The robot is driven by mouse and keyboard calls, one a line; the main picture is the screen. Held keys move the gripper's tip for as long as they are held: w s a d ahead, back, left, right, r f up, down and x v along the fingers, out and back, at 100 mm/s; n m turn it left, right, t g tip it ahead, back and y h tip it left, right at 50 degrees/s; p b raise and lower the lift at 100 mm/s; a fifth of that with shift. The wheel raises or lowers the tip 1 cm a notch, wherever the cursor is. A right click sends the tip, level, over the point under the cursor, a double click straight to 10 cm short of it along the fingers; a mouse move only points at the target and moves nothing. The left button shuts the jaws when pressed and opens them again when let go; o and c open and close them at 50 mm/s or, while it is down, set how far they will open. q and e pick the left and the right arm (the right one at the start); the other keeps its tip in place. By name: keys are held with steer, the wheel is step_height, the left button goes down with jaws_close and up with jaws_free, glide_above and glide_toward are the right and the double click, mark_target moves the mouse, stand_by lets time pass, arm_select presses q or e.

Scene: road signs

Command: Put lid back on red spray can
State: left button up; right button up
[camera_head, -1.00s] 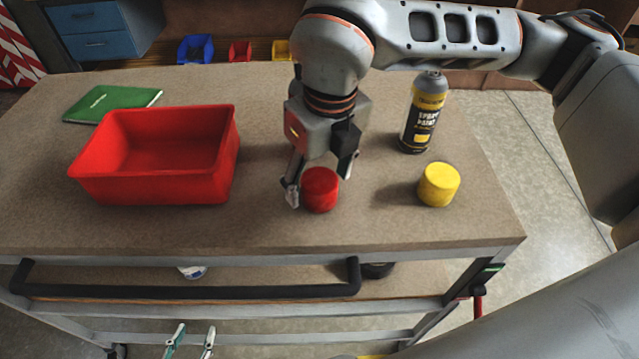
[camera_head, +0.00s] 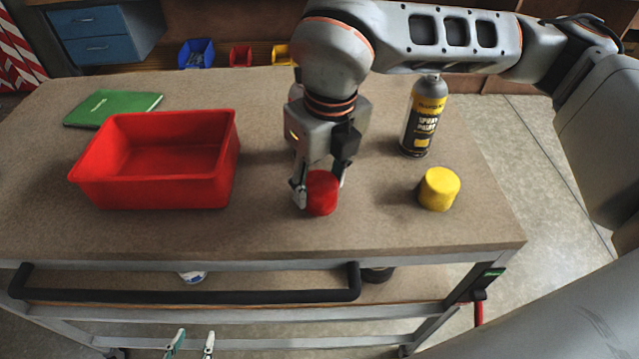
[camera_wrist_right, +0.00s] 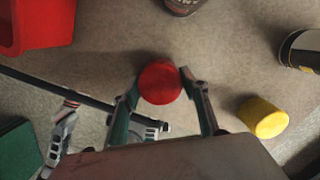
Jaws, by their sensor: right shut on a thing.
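The red lid (camera_head: 322,194) stands on the table near its front edge. My right gripper (camera_head: 319,190) reaches down over it, shut on it with one finger on each side; the lid also shows between the fingers in the right wrist view (camera_wrist_right: 160,82). The red spray can is not clearly seen in the head view, where my right arm covers part of the table. The lower part of a can (camera_wrist_right: 185,6) shows at the top edge of the right wrist view; its colour cannot be told. My left gripper (camera_head: 191,340) is open and empty, low in front of the table.
A yellow lid (camera_head: 439,189) stands right of the red lid. A spray can with a yellow label (camera_head: 423,118) stands behind it. A red bin (camera_head: 205,190) and a green book (camera_head: 112,107) are on the left. The table front between bin and yellow lid is otherwise clear.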

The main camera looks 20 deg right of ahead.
mark_target(320, 182)
step_height(320, 182, up, 20)
steer(key=shift+f, duration=0.2)
stand_by(0.4)
